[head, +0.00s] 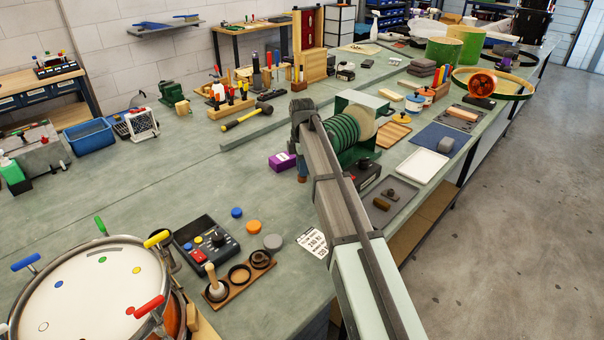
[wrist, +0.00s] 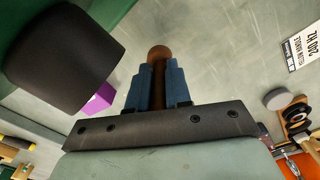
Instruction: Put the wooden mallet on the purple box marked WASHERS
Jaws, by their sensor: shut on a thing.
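My gripper (wrist: 157,88) has its two blue fingers shut on a brown wooden piece with a rounded end, the wooden mallet (wrist: 158,54). The rest of the mallet is hidden between the fingers. In the head view the arm hides most of my gripper; a small brown bit of the mallet (head: 302,179) shows low beside the arm. The purple box (head: 283,161) lies on the bench just left of it, with a pale label too small to read. In the wrist view the box (wrist: 98,100) is left of the fingers, partly covered by a dark cylinder.
A green-ringed machine (head: 342,130) stands close right of the arm. A black control box (head: 206,244), coloured discs and a drum (head: 85,290) are in front. The bench left of the purple box is clear.

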